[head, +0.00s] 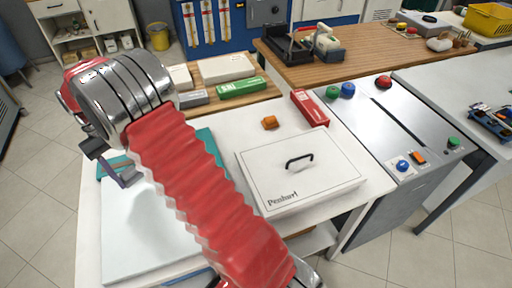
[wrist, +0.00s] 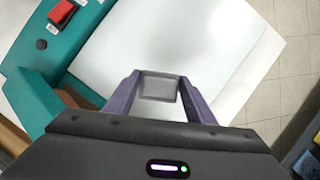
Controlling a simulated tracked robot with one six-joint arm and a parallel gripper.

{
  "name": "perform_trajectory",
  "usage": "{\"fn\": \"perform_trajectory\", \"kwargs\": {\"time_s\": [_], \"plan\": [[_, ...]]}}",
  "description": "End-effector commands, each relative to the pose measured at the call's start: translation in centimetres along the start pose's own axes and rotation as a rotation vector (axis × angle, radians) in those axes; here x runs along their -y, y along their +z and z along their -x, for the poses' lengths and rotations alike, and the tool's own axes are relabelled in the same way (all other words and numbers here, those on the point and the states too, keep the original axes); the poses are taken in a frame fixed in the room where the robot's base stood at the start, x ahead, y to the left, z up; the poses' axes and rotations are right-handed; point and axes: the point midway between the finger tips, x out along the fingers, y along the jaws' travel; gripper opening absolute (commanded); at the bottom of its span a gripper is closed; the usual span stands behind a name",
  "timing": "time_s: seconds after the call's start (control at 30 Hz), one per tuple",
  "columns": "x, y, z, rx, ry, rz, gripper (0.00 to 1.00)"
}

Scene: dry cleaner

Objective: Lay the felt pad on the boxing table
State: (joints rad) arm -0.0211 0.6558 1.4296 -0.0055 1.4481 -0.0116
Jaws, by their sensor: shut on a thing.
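My gripper (wrist: 159,92) has purple fingers shut on a small grey square pad (wrist: 159,87), which looks like the felt pad. In the wrist view the pad is over a broad white surface with a teal body beside it. In the head view my gripper (head: 128,179) hangs at the left, above a white slab (head: 140,240) with teal edges; I cannot make out the pad there. A white table (head: 228,143), seemingly the boxing table, carries a white lidded box (head: 300,170) with a black handle. My red-sleeved arm hides part of the table.
A red box (head: 309,107), a green box (head: 242,88) and a small orange object (head: 269,122) lie behind the white box. A grey console (head: 400,125) with coloured buttons stands to the right. A red button (wrist: 62,12) sits on the teal body.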

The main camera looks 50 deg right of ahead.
Motion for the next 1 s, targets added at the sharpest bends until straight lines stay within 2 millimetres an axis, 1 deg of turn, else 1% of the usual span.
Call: {"fn": "perform_trajectory", "kwargs": {"time_s": [0.13, 0.43, 0.53, 0.67, 1.0], "plan": [[-0.9, 0.0, 0.0, 0.0, -0.007, -0.018, 0.28], [-2.0, 0.1, 0.1, 0.0, -0.016, -0.038, 0.28], [-3.1, 0.2, 0.2, 0.0, -0.023, -0.057, 0.28], [-5.6, 0.5, 0.4, -0.001, -0.041, -0.1, 0.28], [-13.7, 2.4, 0.7, -0.002, -0.118, -0.283, 0.28]]}}
